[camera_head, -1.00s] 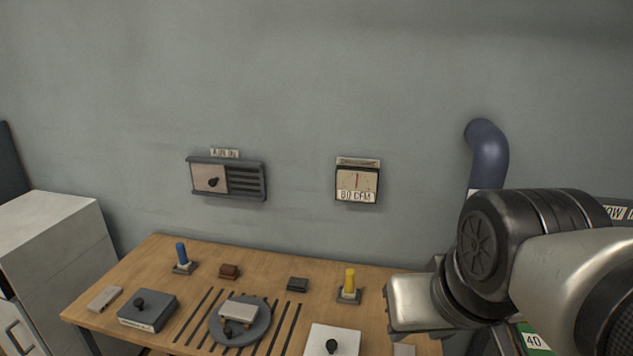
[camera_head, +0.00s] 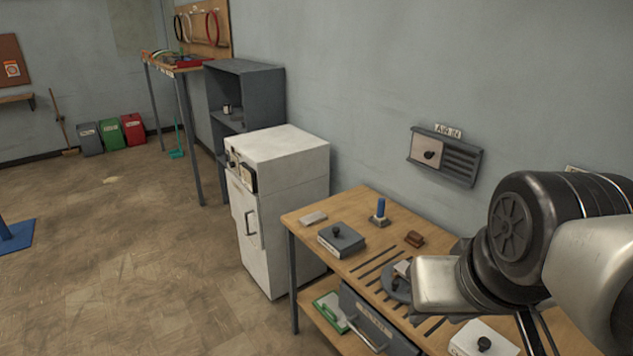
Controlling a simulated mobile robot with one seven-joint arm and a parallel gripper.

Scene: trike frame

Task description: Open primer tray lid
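Two lidded boxes with black knobs sit on the wooden workbench (camera_head: 300,219). One is a dark grey box (camera_head: 341,239) near the bench's left end, with a label on its front too small to read. The other is a white box (camera_head: 470,342) at the bottom edge of the picture, partly cut off. Both look closed. I cannot tell which one is the primer tray. My arm comes in from the right and covers the right part of the bench.
A blue cylinder on a stand (camera_head: 381,210), a brown block (camera_head: 414,239) and a grey turntable (camera_head: 391,284) are on the bench. A labelled dark bin (camera_head: 362,309) and a green-edged item (camera_head: 331,313) sit on the shelf below. A white cabinet (camera_head: 285,165) stands left. Floor at left is open.

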